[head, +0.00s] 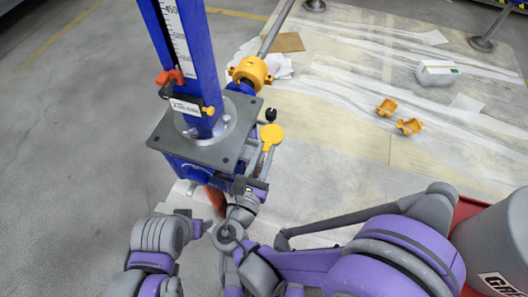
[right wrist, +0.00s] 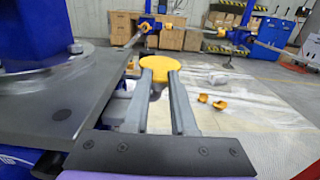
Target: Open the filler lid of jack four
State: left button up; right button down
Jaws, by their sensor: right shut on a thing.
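The blue jack (head: 188,60) stands upright with a grey plate (head: 180,150) around its column. No number on it is readable to me. A round yellow filler lid (head: 271,133) sits beside the plate's right edge. My right gripper (head: 267,151) reaches up to it from below and is shut on it. In the right wrist view the lid (right wrist: 160,66) lies at the tips of the two fingers, which flank its dark underside. Its hinge and the filler opening are hidden. My left gripper (head: 197,226) is low at the left, with its jaws unclear.
A yellow coupling (head: 251,72) with a shaft stands behind the lid. A black knob (head: 270,114) is close by. Two yellow pieces (head: 387,107) (head: 409,126) lie on the sheeted floor. A grey drum (head: 500,240) is at the right. Floor at the left is clear.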

notch_tip(320, 180, up, 7)
jog(key=g+y+p, duration=0.3)
jog(key=g+p, duration=0.5)
jog(key=p, duration=0.6)
send_over(270, 139)
jog(key=s, duration=0.2)
jog(key=shift+w+a+r, duration=0.1)
jog(key=shift+a+r, duration=0.1)
jog(key=shift+a, duration=0.05)
jog(key=w+g+p, duration=0.1)
jog(key=r+g, duration=0.1)
jog(key=shift+w+d+r+g+p, duration=0.15)
jog(key=shift+w+d+g+p, duration=0.15)
jog(key=shift+w+g+p, duration=0.1)
jog(key=shift+w+d+r+g+y+p, duration=0.2)
jog(key=shift+w+g+y, duration=0.15)
jog(key=shift+w+g, duration=0.2)
jog(key=shift+w+d+r+g+y+p, duration=0.1)
jog(key=shift+w+r+g+y+p, duration=0.1)
jog(key=shift+w+g+y, duration=0.35)
jog(key=shift+w+d+r, duration=0.15)
jog(key=shift+w+d, duration=0.1)
jog(key=shift+w, duration=0.45)
pick_arm(q)
notch_tip(270, 139, up, 19)
jog(key=shift+s+f+t, duration=0.2)
jog(key=shift+s+t, duration=0.1)
pick_arm(e)
jog(key=shift+w+d, duration=0.25)
jog(key=shift+w, duration=0.7)
